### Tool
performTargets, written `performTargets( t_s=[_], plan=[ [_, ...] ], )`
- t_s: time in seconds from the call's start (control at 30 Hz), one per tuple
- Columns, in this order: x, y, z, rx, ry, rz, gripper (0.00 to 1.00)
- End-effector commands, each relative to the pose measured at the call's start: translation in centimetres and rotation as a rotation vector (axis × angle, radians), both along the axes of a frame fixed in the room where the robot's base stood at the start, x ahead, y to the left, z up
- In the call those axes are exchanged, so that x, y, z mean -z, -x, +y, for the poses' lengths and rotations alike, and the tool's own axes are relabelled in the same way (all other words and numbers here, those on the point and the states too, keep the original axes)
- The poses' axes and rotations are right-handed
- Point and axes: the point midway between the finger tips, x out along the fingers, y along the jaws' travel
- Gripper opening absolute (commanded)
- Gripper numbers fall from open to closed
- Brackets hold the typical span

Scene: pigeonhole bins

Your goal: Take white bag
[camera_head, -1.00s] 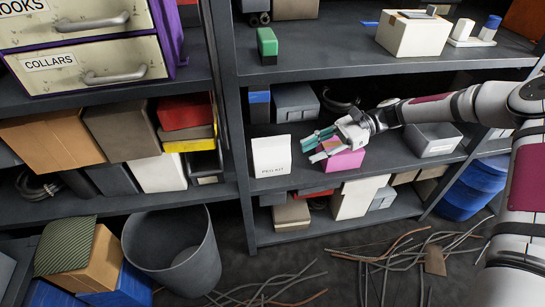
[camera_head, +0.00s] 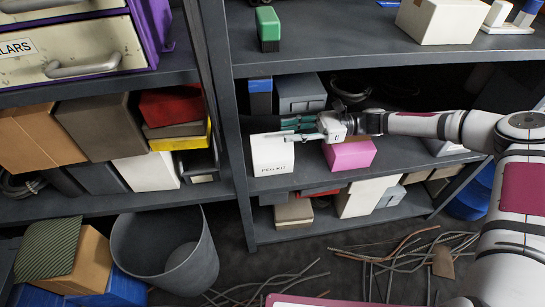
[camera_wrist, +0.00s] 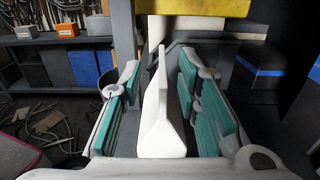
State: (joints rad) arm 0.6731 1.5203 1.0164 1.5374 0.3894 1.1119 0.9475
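The white bag (camera_head: 272,155), with small dark lettering low on its front, stands upright on the middle shelf near the shelf's left upright. My gripper (camera_head: 300,129) reaches in from the right at the bag's upper part. In the wrist view the white bag (camera_wrist: 161,110) rises edge-on between the two teal finger pads of my gripper (camera_wrist: 158,105). Gaps show on both sides of the bag, so the fingers are open around it and do not visibly grip it.
A pink box (camera_head: 349,154) sits just right of the bag, under my arm. A grey box (camera_head: 300,93) and a blue-topped dark box (camera_head: 260,96) stand behind. The shelf above holds a green-topped block (camera_head: 268,28). A grey bin (camera_head: 165,249) stands on the floor.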

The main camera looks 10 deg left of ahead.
Motion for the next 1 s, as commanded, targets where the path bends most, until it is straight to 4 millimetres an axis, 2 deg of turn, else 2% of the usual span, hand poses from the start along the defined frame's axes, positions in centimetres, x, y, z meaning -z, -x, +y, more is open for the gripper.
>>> performTargets(
  t_s=[0.17,0.4,0.73,0.77,0.87,0.9,1.0],
  plan=[
    [0.3,0.3,1.4,-0.002,-0.002,-0.001,0.30],
    [0.6,1.0,4.6,-0.002,-0.002,-0.002,0.30],
    [0.5,1.1,5.3,0.002,0.001,-0.001,0.30],
    [0.5,1.1,5.3,0.002,0.001,-0.001,0.25],
    [0.5,1.1,5.3,0.002,0.001,-0.001,0.03],
    [0.5,1.1,5.3,0.002,0.001,-0.001,0.00],
    [0.5,1.1,5.3,0.002,0.000,-0.002,0.00]
  ],
)
